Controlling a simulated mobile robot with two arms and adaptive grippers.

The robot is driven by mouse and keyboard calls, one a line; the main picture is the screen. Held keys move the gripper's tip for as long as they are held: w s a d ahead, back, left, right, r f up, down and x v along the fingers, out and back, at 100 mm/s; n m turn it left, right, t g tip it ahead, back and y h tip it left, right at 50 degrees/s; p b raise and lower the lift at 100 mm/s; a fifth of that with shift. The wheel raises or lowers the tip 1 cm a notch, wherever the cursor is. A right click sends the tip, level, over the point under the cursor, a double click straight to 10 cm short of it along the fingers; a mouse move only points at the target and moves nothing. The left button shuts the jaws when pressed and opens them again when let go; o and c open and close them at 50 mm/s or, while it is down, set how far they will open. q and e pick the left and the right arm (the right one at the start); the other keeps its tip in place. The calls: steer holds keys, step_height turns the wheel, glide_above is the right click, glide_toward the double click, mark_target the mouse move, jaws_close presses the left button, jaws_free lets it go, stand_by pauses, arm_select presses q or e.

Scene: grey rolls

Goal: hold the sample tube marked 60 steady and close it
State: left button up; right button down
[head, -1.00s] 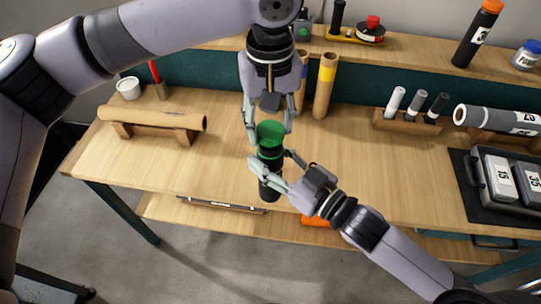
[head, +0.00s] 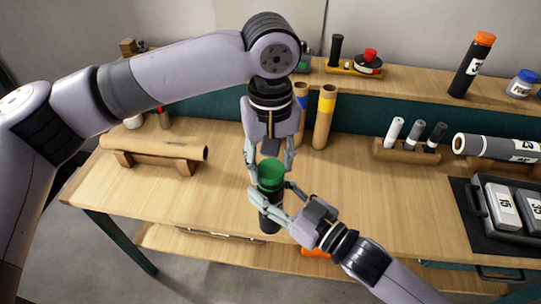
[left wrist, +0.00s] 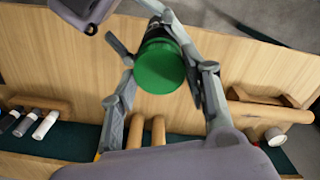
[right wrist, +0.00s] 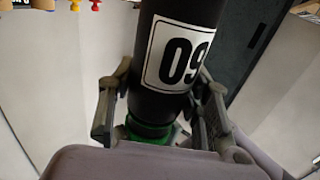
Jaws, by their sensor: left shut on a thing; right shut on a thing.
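The sample tube (head: 270,219) is a black cylinder standing upright above the bench's front edge. Its white label (right wrist: 181,55) shows in the right wrist view, upside down, and reads 60 turned round. My right gripper (head: 273,203) is shut around the tube's upper body from the right. A green cap (head: 271,175) is at the tube's top, in line with it. My left gripper (head: 269,168) is shut on the cap from above, with a finger on either side. The left wrist view shows the cap's round top (left wrist: 160,68). Whether the cap is fully seated cannot be told.
A cardboard roll (head: 160,149) lies on a wooden cradle at left. Two upright rolls (head: 325,118) stand behind the grippers. A rack of small tubes (head: 405,150) and a black tray (head: 460,223) with grey cases are at right. The middle bench is clear.

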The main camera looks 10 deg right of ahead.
arm_select(q)
steer(key=shift+f, duration=0.55)
stand_by(0.5)
